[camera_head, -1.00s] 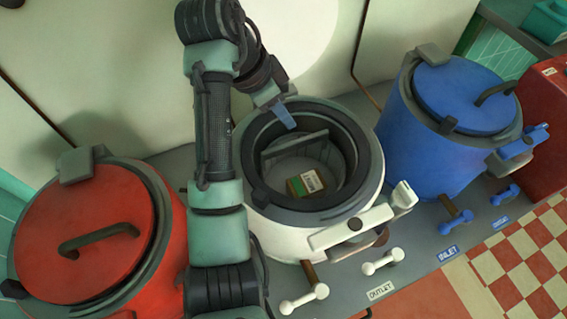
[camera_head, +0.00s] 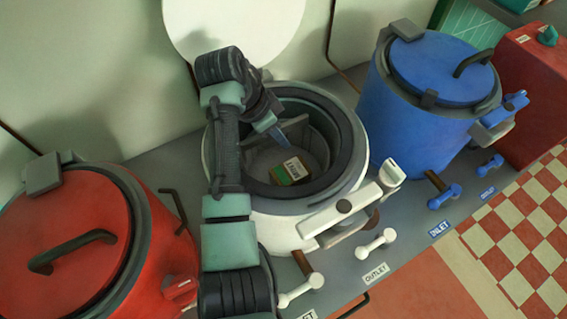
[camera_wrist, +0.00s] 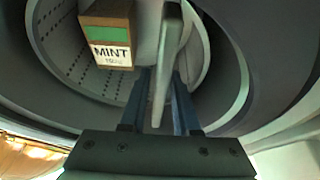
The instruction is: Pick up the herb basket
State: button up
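The herb basket (camera_wrist: 75,62) is a grey perforated basket inside the open white kettle (camera_head: 272,214). A grey flat handle (camera_wrist: 165,50) rises across it; in the head view the handle (camera_head: 298,128) is partly hidden by my gripper. A small box (camera_wrist: 105,35) with a green band and a "MINT" label sits in the basket, also seen in the head view (camera_head: 290,172). My gripper (camera_head: 282,140) reaches down into the kettle mouth. In the wrist view its blue fingers (camera_wrist: 162,85) are apart, with the handle between them. Whether they touch it is unclear.
A red lidded kettle (camera_head: 62,235) stands at left and a blue lidded kettle (camera_head: 415,125) at right. White valve handles (camera_head: 376,243) project in front.

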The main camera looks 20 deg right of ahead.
jog(key=shift+d+f, duration=0.25)
jog(key=shift+f, duration=0.3)
grip_shut()
jog(key=shift+w+r, duration=0.1)
dwell(0.9)
